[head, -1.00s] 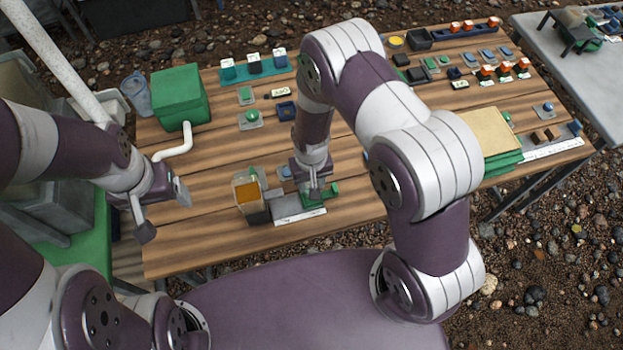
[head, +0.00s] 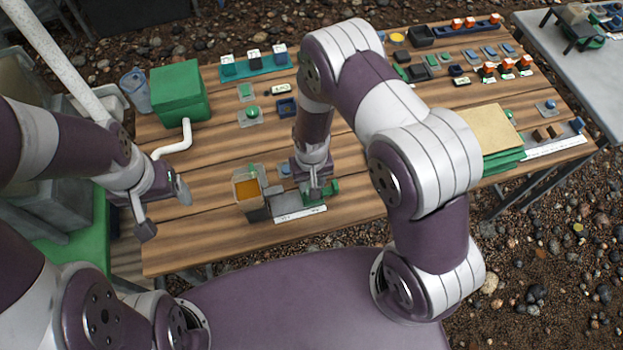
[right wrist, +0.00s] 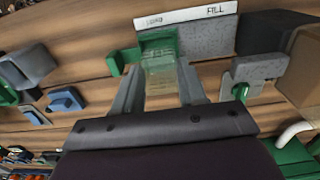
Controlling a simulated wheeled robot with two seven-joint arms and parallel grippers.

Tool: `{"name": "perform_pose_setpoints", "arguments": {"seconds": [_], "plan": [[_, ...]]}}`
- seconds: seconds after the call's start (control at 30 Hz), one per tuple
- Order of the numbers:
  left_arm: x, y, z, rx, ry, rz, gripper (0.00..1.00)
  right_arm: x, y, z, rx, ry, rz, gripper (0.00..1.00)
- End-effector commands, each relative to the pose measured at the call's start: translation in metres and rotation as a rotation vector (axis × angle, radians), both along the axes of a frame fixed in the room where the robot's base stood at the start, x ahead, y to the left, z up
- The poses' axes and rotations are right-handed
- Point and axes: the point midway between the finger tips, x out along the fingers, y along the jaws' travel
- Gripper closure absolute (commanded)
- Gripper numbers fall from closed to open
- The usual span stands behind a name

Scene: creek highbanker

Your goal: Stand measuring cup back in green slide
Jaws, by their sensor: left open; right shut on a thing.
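In the right wrist view, a clear, green-tinted measuring cup (right wrist: 160,63) is between the fingers of my right gripper (right wrist: 158,85), which is shut on it. The green slide (right wrist: 157,40) is right at the cup's far end, on the grey plate with a white strip marked FILL. Whether the cup's base is seated in it I cannot tell. In the head view, my right gripper (head: 315,192) points down at the green slide (head: 333,188) near the table's front edge and hides the cup. My left gripper (head: 165,208) is open and empty over the table's left side.
A hopper with amber contents (head: 249,190) stands just left of the plate (head: 285,202). A green box (head: 180,95) with a white pipe (head: 176,147) is at the back left. Small parts fill the back and right. The wood between the left gripper and hopper is clear.

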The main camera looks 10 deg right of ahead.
Motion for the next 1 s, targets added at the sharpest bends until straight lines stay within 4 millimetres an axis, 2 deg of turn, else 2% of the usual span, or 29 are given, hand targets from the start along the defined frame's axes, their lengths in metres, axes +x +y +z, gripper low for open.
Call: {"name": "perform_pose_setpoints", "arguments": {"seconds": [0.47, 0.77, 1.0], "plan": [[0.0, 0.0, 0.001, 0.0, 0.0, 0.0, 0.22, 0.0, -0.001, -0.001, 0.0, 0.0, 0.0, 1.0], [0.0, 0.0, -0.008, 0.0, 0.0, 0.0, 0.22, 0.0, 0.0, -0.012, 0.0, 0.001, 0.0, 1.0], [0.0, 0.0, -0.007, 0.0, 0.0, 0.0, 0.22, 0.0, 0.0, -0.012, 0.0, 0.001, 0.0, 1.0]]}}
